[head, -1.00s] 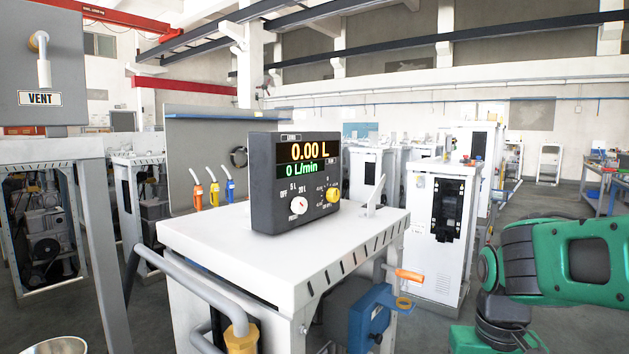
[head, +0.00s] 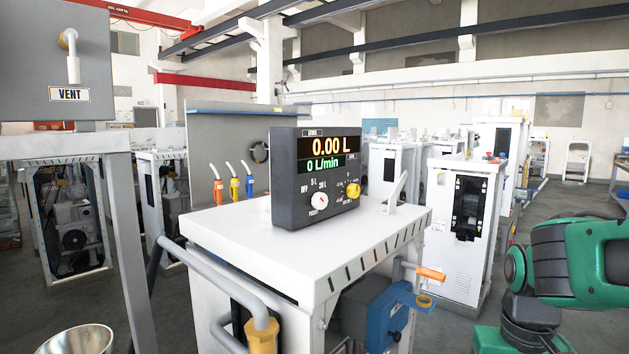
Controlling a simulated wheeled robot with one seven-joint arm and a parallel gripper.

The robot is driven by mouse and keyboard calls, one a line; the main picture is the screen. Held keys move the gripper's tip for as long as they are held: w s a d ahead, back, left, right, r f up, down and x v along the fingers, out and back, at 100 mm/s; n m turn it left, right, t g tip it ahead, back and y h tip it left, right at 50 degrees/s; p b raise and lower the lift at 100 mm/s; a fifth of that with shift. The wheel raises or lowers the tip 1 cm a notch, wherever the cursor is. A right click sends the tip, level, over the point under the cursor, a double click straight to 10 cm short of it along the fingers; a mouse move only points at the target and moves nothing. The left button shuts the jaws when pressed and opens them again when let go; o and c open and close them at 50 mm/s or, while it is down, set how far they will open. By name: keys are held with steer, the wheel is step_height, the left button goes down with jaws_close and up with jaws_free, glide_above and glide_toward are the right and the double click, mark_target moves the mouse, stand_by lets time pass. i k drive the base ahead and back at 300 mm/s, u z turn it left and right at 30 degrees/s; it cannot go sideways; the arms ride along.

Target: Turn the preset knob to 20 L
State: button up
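The preset knob (head: 319,201) is a small white dial with a red mark, low on the left of the dark dispenser control box (head: 287,213). Labels OFF, 5 L and 20 L stand around it; its exact pointer direction is too small to tell. The box's display (head: 322,154) reads 0.00 L and 0 L/min. A yellow knob (head: 353,191) sits to the right on the same face. The box stands on a white cabinet top (head: 250,240). My gripper is out of view; only part of my green arm shows at the right edge.
A grey VENT box (head: 40,60) on a frame stands at left. A grey pipe rail (head: 215,285) and an orange-handled valve (head: 430,273) stick out from the cabinet. A metal bowl (head: 80,340) is at lower left. Open floor lies to the right.

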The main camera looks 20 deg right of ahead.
mark_target(320, 200)
steer(key=k, duration=0.95)
steer(key=u, duration=0.25)
steer(key=i, duration=0.45)
steer(key=u, duration=0.15)
